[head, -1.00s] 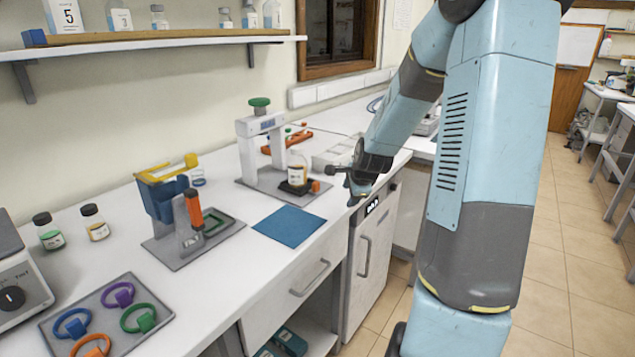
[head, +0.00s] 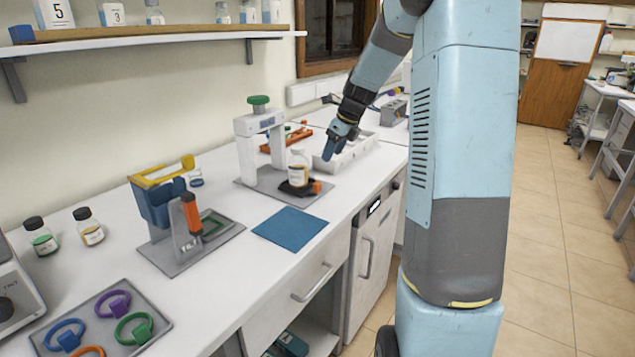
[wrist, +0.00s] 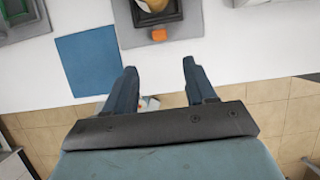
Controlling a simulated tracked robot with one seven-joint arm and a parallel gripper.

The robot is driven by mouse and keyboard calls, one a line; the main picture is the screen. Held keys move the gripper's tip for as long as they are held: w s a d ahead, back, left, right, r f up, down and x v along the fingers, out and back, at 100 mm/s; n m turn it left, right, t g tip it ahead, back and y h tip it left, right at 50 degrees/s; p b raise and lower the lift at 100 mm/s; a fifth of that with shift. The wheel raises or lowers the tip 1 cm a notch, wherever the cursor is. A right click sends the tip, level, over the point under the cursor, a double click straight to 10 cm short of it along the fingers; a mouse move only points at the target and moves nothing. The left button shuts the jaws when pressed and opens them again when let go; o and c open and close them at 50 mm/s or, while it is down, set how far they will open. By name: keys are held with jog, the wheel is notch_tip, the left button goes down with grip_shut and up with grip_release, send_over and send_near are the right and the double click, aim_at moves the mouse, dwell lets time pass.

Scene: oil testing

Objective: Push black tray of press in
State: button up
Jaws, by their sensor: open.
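The press (head: 258,124) has a white frame and a green knob, and stands on a grey base plate. Its black tray (head: 287,191) sticks out at the front right, with a small bottle (head: 298,170) standing upright on it. An orange handle (head: 316,187) is at the tray's outer end. My gripper (head: 334,147) is in the air to the right of the press, pointing downward. In the wrist view my gripper (wrist: 159,65) is open and empty, with the tray (wrist: 172,16) and orange handle (wrist: 159,35) ahead of the gap between its fingers, not touching them.
A blue mat (head: 290,228) lies left of the tray, near the counter's front edge. A white box (head: 357,150) stands right of the press, behind my gripper. A grey stand with a blue container (head: 160,203) is further left. The counter before the handle is clear.

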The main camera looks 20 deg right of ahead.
aim_at(318, 183)
jog(key=x, duration=1.3)
jog(key=shift+w+a+f, duration=0.1)
jog(key=shift+w+f, duration=0.15)
jog(key=shift+f, duration=0.05)
grip_shut()
